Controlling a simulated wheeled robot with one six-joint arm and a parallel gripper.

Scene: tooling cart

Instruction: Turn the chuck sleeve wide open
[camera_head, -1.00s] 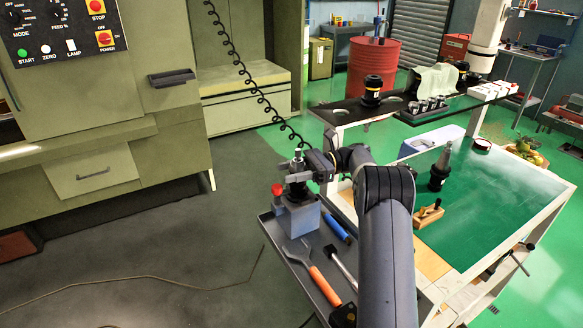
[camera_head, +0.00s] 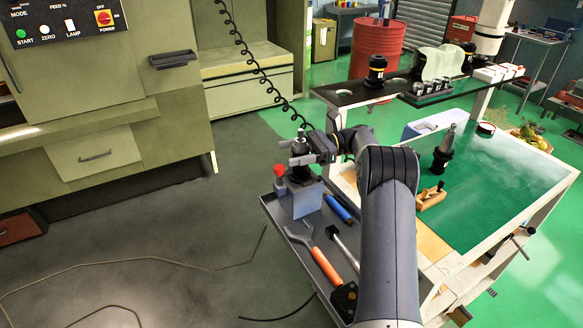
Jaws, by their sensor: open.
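The chuck (camera_head: 300,173) is a dark, upright tool holder with a bright tip. It stands in a grey block (camera_head: 299,201) on the cart's side tray, with a red knob (camera_head: 280,170) at its left. My gripper (camera_head: 297,151) is open, at the height of the chuck's upper part, coming from the right. Its fingers lie around or beside the chuck; I cannot tell if they touch it. The sleeve is partly hidden by the fingers and too small to show how far it is turned.
An orange-handled wrench (camera_head: 318,252), a blue-handled tool (camera_head: 339,208) and a black-headed tool lie on the side tray (camera_head: 273,214). A dark tool holder (camera_head: 439,161) and a wooden plane (camera_head: 431,196) stand on the green cart top. A coiled black cable hangs behind my gripper.

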